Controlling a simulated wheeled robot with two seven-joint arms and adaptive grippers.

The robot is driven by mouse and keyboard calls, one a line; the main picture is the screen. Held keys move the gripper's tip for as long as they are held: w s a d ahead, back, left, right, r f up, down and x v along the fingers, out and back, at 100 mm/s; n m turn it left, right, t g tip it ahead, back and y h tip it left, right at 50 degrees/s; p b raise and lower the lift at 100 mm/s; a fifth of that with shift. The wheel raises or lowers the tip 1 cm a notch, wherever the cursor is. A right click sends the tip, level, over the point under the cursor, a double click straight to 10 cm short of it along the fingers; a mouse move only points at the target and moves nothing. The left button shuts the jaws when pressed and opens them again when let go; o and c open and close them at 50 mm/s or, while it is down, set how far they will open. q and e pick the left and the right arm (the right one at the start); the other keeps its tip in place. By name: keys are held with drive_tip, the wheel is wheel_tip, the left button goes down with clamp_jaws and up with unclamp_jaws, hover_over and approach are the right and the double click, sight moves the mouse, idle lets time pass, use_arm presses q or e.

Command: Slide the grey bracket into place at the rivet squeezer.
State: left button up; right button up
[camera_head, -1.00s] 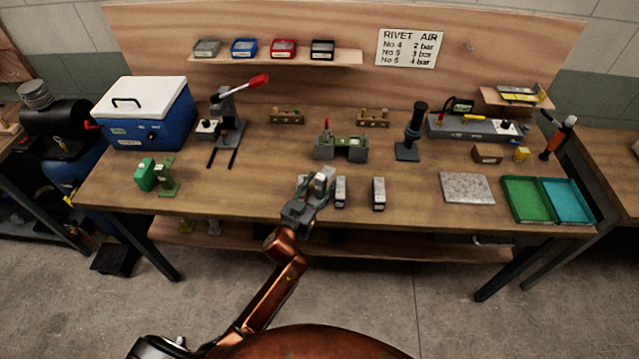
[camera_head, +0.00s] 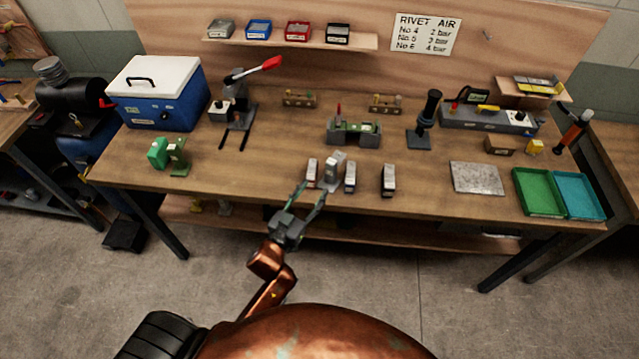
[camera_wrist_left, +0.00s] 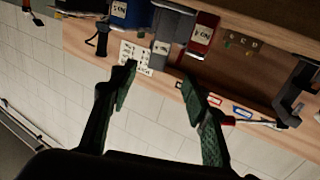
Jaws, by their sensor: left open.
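The grey bracket (camera_head: 334,167) stands near the front edge of the bench, between two small labelled blocks. It shows as a grey piece (camera_wrist_left: 165,38) in the left wrist view, between a blue and a red block. My left gripper (camera_head: 311,193) is open and empty at the bench's front edge, just short of the bracket and apart from it. Both spread fingers (camera_wrist_left: 160,78) show in the left wrist view. The rivet squeezer (camera_head: 240,112), with its red-ended lever and two forward rails, stands further back to the left. My right gripper is not in view.
Labelled blocks (camera_head: 312,173), (camera_head: 350,177) flank the bracket, and another block (camera_head: 388,180) stands to the right. A green-and-grey fixture (camera_head: 354,132) is behind. A green device (camera_head: 168,155) stands left. The bench front between that device and the blocks is clear.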

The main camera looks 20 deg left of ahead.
sight(329, 167)
use_arm(q)
drive_tip(key=w, duration=0.2)
drive_tip(key=w+r, duration=0.1)
drive_tip(key=shift+w+d, duration=0.25)
drive_tip(key=shift+w, duration=0.05)
drive_tip(key=w, duration=0.5)
drive_tip(key=w+d, duration=0.1)
drive_tip(key=w, duration=0.2)
drive_tip(key=shift+s, duration=0.1)
drive_tip(key=shift+c, duration=0.4)
clamp_jaws()
drive_tip(key=shift+r, duration=0.15)
